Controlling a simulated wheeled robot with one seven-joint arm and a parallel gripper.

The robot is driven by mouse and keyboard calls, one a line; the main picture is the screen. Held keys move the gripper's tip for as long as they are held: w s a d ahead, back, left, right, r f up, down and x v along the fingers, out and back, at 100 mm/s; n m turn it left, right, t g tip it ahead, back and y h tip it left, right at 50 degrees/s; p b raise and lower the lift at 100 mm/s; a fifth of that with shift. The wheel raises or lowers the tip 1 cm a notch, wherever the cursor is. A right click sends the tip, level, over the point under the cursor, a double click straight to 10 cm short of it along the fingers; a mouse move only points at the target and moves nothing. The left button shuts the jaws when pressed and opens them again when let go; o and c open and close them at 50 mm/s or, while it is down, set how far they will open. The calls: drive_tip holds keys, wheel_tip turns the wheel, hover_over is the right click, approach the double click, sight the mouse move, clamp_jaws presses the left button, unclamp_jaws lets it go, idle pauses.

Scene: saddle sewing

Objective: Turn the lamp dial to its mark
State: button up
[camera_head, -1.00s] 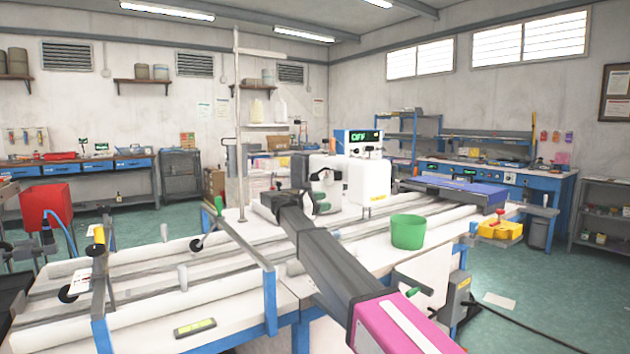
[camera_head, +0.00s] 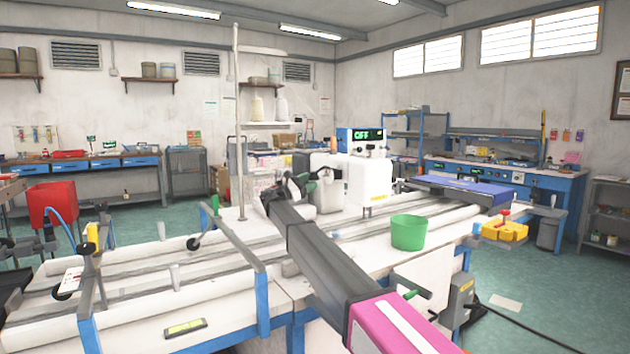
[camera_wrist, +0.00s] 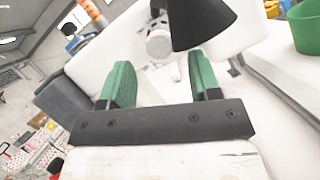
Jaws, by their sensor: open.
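In the wrist view, a round white knob (camera_wrist: 159,42), which looks like the lamp dial, sits on the white machine body. It is just ahead of and between my fingertips, with a dark cone-shaped lamp shade (camera_wrist: 203,22) beside it at right. My gripper (camera_wrist: 160,76) is open and empty, its two green pads apart. The knob appears to be beyond the tips; I cannot tell the exact gap. Its mark is not clear. In the head view my gripper (camera_head: 304,186) is left of the white sewing machine (camera_head: 370,182); the dial cannot be made out there.
A green bucket (camera_head: 408,233) stands on the table right of my arm; it also shows in the wrist view (camera_wrist: 305,28). A box with an OFF display (camera_head: 361,135) is behind the machine. A thin upright stand (camera_head: 238,130) rises left of my gripper.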

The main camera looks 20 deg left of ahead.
sight(322, 176)
drive_tip(key=shift+x, duration=1.65)
drive_tip(key=c, duration=0.9)
drive_tip(key=shift+m, duration=0.4)
drive_tip(key=shift+w+a+r+m+g+y, duration=0.2)
drive_tip(key=shift+m+g, duration=0.85)
drive_tip(key=shift+m, duration=1.8)
drive_tip(key=shift+s+d+r+m+g+y, duration=0.1)
drive_tip(key=shift+m+g+y, duration=0.25)
drive_tip(key=shift+m+g, duration=1.6)
drive_tip(key=shift+w+a+r+m+g+y, duration=0.15)
drive_tip(key=shift+m+g+y, duration=0.1)
drive_tip(key=shift+m, duration=3.45)
drive_tip(key=shift+s, duration=0.1)
